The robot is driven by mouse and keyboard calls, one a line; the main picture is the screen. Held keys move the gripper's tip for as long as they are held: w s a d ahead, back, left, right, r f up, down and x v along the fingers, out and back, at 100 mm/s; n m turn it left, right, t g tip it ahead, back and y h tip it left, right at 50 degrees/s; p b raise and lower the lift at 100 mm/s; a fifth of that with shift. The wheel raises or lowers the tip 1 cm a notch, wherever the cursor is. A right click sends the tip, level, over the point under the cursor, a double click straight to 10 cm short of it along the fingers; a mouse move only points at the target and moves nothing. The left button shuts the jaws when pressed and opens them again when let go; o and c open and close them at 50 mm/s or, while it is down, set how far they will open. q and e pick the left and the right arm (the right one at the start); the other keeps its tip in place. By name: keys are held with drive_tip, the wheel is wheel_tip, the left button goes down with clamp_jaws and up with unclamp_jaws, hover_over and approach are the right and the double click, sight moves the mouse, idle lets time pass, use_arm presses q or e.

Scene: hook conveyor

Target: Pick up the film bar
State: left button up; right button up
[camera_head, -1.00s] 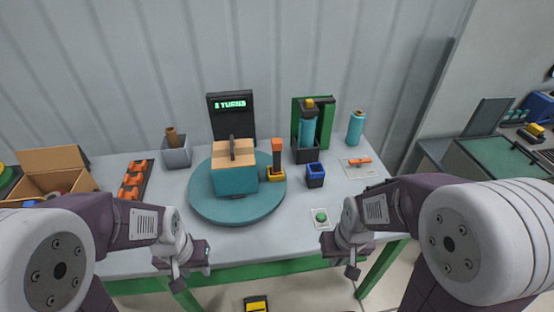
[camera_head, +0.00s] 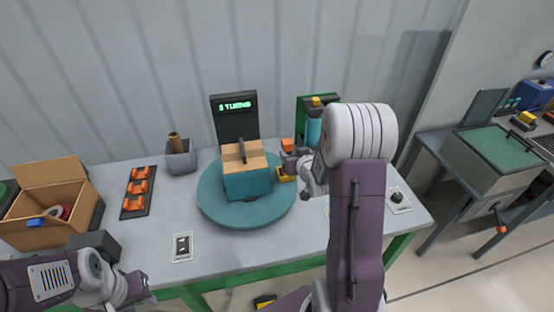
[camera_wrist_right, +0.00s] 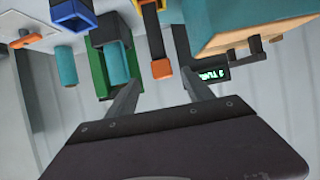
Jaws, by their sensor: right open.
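The film bar, which I take to be the upright dark bar with an orange end (camera_head: 287,145), stands in a yellow base (camera_head: 284,177) beside the turntable. In the right wrist view, which looks upside down, the bar (camera_wrist_right: 156,40) shows with its orange end (camera_wrist_right: 161,69) towards me. My right gripper (camera_head: 290,161) is open, with its fingers (camera_wrist_right: 157,62) on either side of the bar; I cannot tell if they touch it. The arm hides part of this in the head view. My left gripper (camera_head: 140,287) is low at the left, its jaws unclear.
A teal box (camera_head: 246,183) with a cardboard top and dark handle sits on the round turntable (camera_head: 215,207). A teal roll (camera_wrist_right: 117,62) and a blue-rimmed cup (camera_wrist_right: 72,14) are close to the right gripper. Bare table (camera_head: 150,240) lies at the front left.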

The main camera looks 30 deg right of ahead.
sight(289, 147)
drive_tip(key=x, duration=0.1)
drive_tip(key=p+x, duration=0.1)
drive_tip(key=x, duration=0.2)
drive_tip(key=shift+w+a+r, duration=0.1)
drive_tip(key=shift+a+r, duration=0.05)
drive_tip(key=shift+a, duration=0.3)
drive_tip(key=shift+w, duration=0.15)
drive_tip(key=p+x, duration=0.1)
drive_tip(key=x, duration=0.1)
drive_tip(key=d+p+x, duration=0.1)
drive_tip(key=x, duration=0.1)
drive_tip(key=shift+w+f, duration=0.25)
drive_tip(key=shift+w, duration=0.2)
drive_tip(key=shift+s+r, duration=0.1)
drive_tip(key=shift+s, duration=0.1)
drive_tip(key=c, duration=0.9)
clamp_jaws()
